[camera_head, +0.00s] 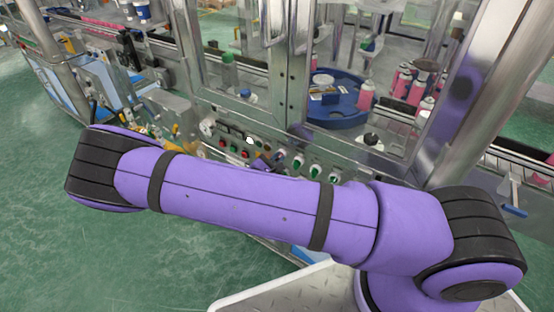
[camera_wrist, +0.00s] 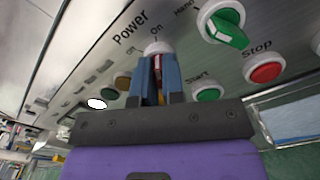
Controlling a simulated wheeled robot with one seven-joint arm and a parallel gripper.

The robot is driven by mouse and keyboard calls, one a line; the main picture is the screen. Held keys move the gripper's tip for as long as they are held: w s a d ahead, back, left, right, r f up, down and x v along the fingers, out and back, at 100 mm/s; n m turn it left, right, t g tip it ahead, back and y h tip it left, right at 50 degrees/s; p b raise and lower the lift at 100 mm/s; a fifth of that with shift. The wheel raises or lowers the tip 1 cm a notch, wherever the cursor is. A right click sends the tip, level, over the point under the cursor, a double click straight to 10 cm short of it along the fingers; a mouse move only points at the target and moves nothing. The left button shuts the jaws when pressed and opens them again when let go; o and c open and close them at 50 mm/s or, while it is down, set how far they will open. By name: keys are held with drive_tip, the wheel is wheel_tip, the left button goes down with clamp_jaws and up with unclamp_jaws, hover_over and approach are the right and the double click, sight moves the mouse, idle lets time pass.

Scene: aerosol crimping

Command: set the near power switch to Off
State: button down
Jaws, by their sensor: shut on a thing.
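The power switch (camera_wrist: 158,46) shows in the wrist view under the printed word "Power". Its pale round collar shows beyond my fingertips, and a bit of red shows between them. My gripper (camera_wrist: 158,63), with two blue fingers, is shut on the switch knob. An "On" mark stands above the collar. The fingers hide most of the knob, so I cannot tell which way it points. In the head view my purple arm crosses in front of the control panel (camera_head: 236,140) and hides part of it; the switch cannot be made out clearly there.
In the wrist view, a green selector (camera_wrist: 224,27) marked "Hand", a red Stop button (camera_wrist: 265,72) and a green Start button (camera_wrist: 208,94) sit to the right. In the head view, glass doors and a blue turntable (camera_head: 338,105) with pink cans (camera_head: 366,97) stand behind the panel.

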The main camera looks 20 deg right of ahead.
drive_tip(key=n, duration=0.5)
drive_tip(key=shift+n, duration=0.4)
drive_tip(key=n, duration=0.6)
drive_tip(key=shift+a, duration=0.1)
idle(0.4)
drive_tip(key=c, duration=1.2)
unclamp_jaws()
drive_tip(key=v, duration=1)
drive_tip(key=shift+s+a, duration=0.25)
drive_tip(key=shift+a, duration=0.05)
